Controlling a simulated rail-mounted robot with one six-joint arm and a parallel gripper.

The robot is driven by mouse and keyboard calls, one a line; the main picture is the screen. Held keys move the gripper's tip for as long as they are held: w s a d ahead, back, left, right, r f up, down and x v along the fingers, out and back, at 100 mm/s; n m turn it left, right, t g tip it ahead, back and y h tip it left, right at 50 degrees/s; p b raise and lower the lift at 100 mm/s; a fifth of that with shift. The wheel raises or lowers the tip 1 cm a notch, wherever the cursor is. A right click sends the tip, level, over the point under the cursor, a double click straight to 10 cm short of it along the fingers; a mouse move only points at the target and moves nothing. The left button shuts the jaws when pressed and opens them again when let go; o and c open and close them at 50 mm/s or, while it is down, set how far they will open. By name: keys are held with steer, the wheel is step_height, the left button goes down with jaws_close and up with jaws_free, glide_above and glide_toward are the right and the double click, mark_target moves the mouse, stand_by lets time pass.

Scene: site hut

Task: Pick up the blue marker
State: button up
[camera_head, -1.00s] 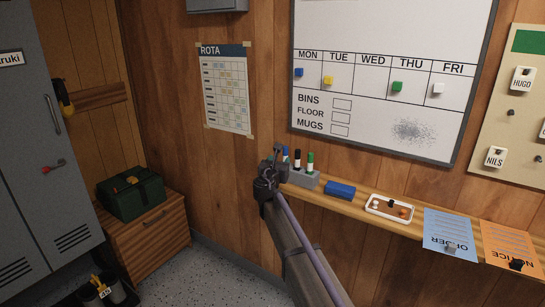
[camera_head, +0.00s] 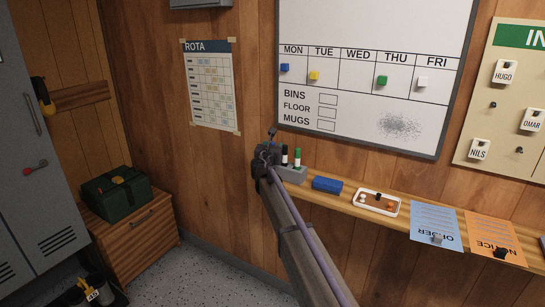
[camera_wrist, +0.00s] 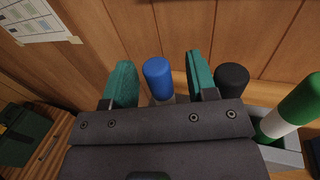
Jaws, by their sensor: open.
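The blue marker (camera_wrist: 157,78) stands upright in the wrist view, its blue cap between the two teal finger pads of my gripper (camera_wrist: 160,82). The jaws are open, with a gap showing on both sides of the cap. The marker's lower part is hidden behind the gripper body. In the head view my gripper (camera_head: 268,148) is at the left end of the shelf and covers the blue marker.
A black marker (camera_wrist: 231,80) stands close beside the right finger, with a green marker (camera_wrist: 291,108) farther right, in a grey holder (camera_head: 292,174). The whiteboard (camera_head: 360,110) hangs above.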

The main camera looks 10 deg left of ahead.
jaws_close()
stand_by(0.3)
step_height(320, 180, up, 10)
steer(key=p, duration=1)
steer(key=shift+r, duration=0.15)
steer(key=shift+f, duration=0.2)
